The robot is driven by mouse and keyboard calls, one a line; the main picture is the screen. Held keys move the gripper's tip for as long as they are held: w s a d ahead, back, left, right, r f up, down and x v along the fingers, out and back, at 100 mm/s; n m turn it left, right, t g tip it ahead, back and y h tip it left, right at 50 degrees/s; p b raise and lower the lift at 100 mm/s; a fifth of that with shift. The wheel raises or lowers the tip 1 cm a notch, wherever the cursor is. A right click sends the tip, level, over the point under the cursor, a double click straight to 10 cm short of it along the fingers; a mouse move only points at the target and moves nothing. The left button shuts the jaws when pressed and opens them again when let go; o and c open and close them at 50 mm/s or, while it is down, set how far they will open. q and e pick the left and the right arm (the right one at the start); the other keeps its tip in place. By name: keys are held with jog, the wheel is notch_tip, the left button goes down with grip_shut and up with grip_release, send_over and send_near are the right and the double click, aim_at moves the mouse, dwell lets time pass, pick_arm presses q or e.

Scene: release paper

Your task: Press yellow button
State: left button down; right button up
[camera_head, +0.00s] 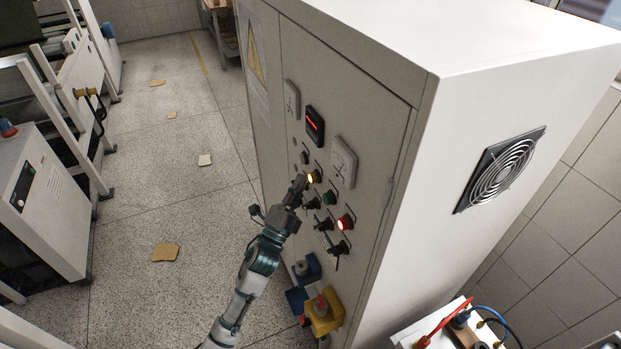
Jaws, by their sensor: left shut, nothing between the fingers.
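I cannot tell whether the fingertips touch the button. Below the yellow button are a dark green button (328,198) and a lit red button (345,222). My right gripper is not in view.
Dark knobs (340,249) and two dial meters (344,162) crowd the panel around the buttons. A yellow box with a red button (322,310) is mounted low on the cabinet. Machines (45,190) stand at the left. The speckled floor (150,215) between has scattered cardboard pieces (165,252).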

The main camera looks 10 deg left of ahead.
pick_arm(q)
jog(key=shift+w+d, duration=0.25)
jog(key=shift+d, duration=0.15)
dwell(0.5)
jog(key=shift+a, duration=0.1)
jog(key=shift+s+a, duration=0.5)
jog(key=shift+a, duration=0.1)
dwell(0.3)
jog(key=s+a, duration=0.2)
jog(key=a, duration=0.1)
jog(key=a+p, duration=0.1)
jog(key=shift+s+a, duration=0.15)
jog(key=shift+s, duration=0.25)
dwell(0.5)
